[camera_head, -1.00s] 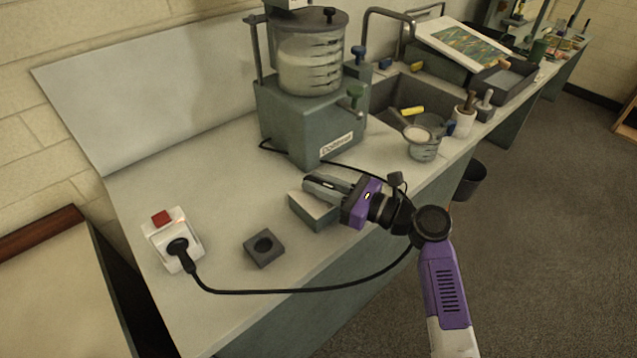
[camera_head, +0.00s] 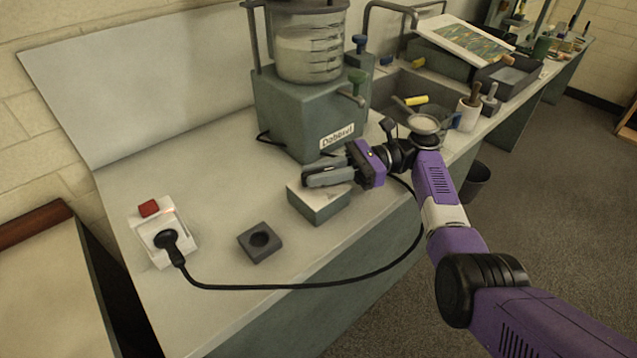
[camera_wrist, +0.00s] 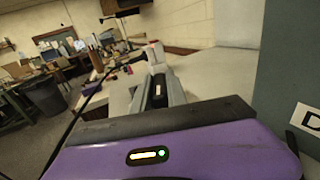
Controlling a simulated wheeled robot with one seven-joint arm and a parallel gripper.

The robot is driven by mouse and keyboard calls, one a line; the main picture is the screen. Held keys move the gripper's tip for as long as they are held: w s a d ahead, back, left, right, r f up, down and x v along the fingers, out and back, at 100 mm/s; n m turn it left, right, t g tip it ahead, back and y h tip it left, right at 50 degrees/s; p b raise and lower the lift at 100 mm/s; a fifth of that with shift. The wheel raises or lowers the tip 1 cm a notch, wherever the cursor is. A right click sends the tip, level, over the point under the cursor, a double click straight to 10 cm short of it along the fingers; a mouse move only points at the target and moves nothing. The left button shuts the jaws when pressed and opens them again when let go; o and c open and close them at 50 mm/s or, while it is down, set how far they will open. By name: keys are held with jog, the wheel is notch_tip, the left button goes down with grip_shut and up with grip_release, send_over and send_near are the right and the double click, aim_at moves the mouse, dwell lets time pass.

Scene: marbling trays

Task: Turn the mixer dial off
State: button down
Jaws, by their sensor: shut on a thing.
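The mixer (camera_head: 300,110) is a grey-green machine with a clear, marked jar on top and a label on its front. In front of it sits a small grey-green box (camera_head: 318,208) with a pale top. My gripper (camera_head: 322,175) reaches in from the right, low over this box, and its fingers cover part of the top. The fingers are shut on a small dark thing (camera_wrist: 157,90), seen between them in the wrist view. It looks like the dial, but its markings and setting are hidden.
A white socket with a red switch (camera_head: 150,208) holds a black plug; its cable loops along the bench front. A dark square block with a hole (camera_head: 260,241) lies left of the box. A sink, cup and tools stand right.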

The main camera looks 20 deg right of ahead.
jog(key=shift+f+n+g+b, duration=0.2)
jog(key=shift+n+g+b, duration=0.25)
jog(key=shift+g+b, duration=0.35)
jog(key=shift+f+n+g+b, duration=0.15)
jog(key=shift+n+g+b, duration=0.4)
jog(key=shift+b, duration=0.8)
jog(key=shift+r+n+g+b, duration=0.25)
jog(key=shift+n+g+b, duration=0.25)
jog(key=shift+g+b, duration=0.45)
jog(key=c, duration=1.3)
grip_release()
jog(key=shift+r+m+t+p, duration=0.3)
jog(key=shift+t+p, duration=0.1)
jog(key=shift+p, duration=0.8)
jog(key=m+t+p, duration=0.1)
jog(key=t+p, duration=0.1)
jog(key=p, duration=0.1)
